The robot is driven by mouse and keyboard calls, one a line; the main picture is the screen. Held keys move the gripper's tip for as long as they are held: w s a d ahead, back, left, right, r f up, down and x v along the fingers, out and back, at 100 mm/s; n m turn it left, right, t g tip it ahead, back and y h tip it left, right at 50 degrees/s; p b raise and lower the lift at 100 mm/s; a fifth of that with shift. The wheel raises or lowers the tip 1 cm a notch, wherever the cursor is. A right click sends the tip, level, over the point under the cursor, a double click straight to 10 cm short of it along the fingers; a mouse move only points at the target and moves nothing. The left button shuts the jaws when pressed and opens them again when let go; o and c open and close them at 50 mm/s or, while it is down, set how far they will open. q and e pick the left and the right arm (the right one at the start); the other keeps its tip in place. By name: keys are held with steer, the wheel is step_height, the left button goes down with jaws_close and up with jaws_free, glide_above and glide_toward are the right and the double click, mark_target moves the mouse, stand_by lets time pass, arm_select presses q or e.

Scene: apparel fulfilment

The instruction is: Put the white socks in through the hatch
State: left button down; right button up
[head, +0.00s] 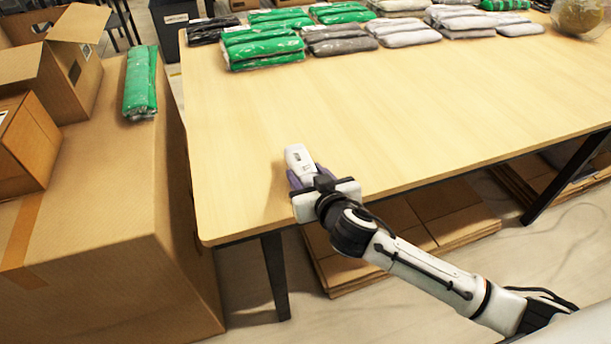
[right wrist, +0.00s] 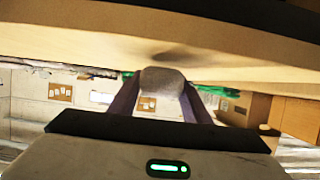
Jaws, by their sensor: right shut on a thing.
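The white socks (head: 298,157) are a small pale bundle with a dark mark. They are held above the near left part of the table. My right gripper (head: 308,176) is shut on them, with its purple fingers on either side. In the right wrist view the bundle (right wrist: 163,80) shows as a grey-white rounded shape between the fingers. The near end of the bundle is hidden by the gripper. I cannot make out a hatch in either view. My left gripper is not in view.
The wooden table (head: 400,110) is clear in front. Packs of green (head: 262,50), grey and white clothing line its far side. A large cardboard box (head: 110,240) stands at left, carrying a green pack (head: 140,82) and open boxes (head: 75,60). Flat cardboard (head: 420,225) lies under the table.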

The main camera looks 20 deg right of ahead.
mark_target(307, 171)
step_height(307, 171, up, 9)
steer(key=shift+r+p, duration=0.1)
steer(key=shift+p, duration=0.45)
steer(key=s+d+r, duration=0.2)
steer(key=s+r, duration=0.2)
steer(key=r, duration=0.4)
steer(key=s+d+r, duration=0.2)
steer(key=s+r, duration=0.2)
steer(key=r, duration=0.5)
steer(key=shift+s+d+r, duration=0.15)
steer(key=shift+s+r, duration=0.1)
steer(key=shift+r, duration=0.05)
